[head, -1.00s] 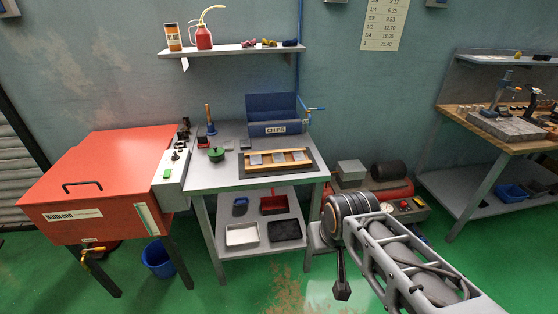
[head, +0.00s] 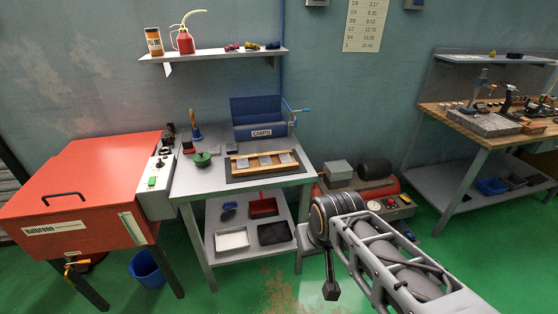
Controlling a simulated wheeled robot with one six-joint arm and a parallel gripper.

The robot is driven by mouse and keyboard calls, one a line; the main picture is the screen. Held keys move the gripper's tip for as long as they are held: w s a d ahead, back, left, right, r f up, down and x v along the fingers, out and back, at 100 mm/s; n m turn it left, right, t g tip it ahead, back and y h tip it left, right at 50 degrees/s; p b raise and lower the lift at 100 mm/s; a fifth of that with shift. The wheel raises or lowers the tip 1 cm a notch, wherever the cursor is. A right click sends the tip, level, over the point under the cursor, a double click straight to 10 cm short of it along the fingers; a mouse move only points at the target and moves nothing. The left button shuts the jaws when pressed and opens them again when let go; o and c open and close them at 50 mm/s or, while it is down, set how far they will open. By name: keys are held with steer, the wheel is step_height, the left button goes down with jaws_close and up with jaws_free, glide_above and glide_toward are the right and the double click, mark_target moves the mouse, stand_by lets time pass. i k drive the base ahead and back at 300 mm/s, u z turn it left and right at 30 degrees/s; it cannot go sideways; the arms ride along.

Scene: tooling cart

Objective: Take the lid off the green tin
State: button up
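The green tin (head: 202,159) is small and round, with a knob-like top. It stands on the left part of the grey cart top (head: 210,183), to the left of the wooden rack. Its lid appears to be on, but it is too small to tell for sure. My arm reaches in from the lower right. My gripper (head: 331,290) hangs down in front of the cart at lower right, well away from the tin. Its fingers are dark and too small to tell open from shut.
A wooden rack (head: 236,163) with grey plates lies on the cart, with a blue CHIPS bin (head: 258,112) behind. A red cabinet (head: 80,190) is on the left. Trays (head: 232,240) fill the lower shelf. The cart's front left is clear.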

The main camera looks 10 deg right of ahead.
mark_target(201, 157)
steer(key=u, duration=0.55)
steer(key=i, duration=1.6)
steer(key=u, duration=0.45)
